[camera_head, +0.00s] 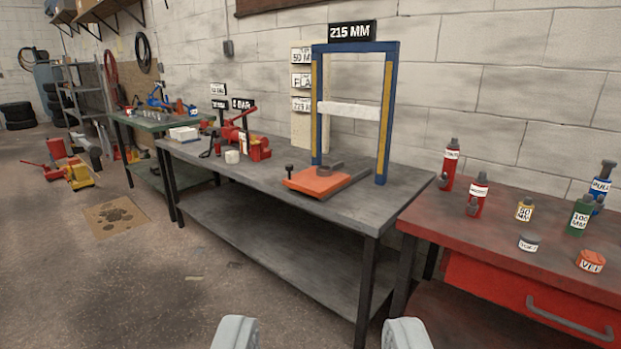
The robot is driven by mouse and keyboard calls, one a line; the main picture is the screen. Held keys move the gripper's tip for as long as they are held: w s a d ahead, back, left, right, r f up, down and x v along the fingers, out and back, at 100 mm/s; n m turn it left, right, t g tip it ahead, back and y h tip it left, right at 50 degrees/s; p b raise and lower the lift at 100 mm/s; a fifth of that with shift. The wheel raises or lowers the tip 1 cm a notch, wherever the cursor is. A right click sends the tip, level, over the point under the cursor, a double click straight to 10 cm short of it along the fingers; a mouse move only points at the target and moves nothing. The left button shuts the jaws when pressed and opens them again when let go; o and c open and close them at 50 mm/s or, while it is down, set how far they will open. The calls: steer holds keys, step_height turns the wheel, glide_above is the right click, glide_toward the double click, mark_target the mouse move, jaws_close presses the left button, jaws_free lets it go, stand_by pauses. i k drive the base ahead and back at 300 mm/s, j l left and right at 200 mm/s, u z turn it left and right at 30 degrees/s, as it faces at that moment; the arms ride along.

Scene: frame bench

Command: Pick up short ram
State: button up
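Two red cylinders stand upright on the red bench top (545,240) at the right. The farther red cylinder (449,172) looks taller, and the nearer red cylinder (478,199) looks shorter. Both have white labels too small to read, so I cannot tell for sure which is the short ram. A blue cylinder (598,190) labelled PULL stands at the right edge, partly behind a green one (579,218) labelled 100 MM. My gripper (320,335) shows as two grey fingertips at the bottom edge, wide apart and empty, away from the benches.
A grey bench (385,200) holds a blue press frame (388,125) marked 215 MM. The floor (150,280) at left front is clear.

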mark_target(477, 195)
steer(key=i+l, duration=0.25)
steer(key=l, duration=0.2)
steer(key=i+l, duration=0.3)
steer(key=l, duration=0.15)
steer(key=i+l, duration=0.25)
steer(key=l, duration=0.2)
steer(key=i+l, duration=0.3)
steer(key=i+l+z, duration=0.1)
steer(key=i+l, duration=0.15)
steer(key=l, duration=0.3)
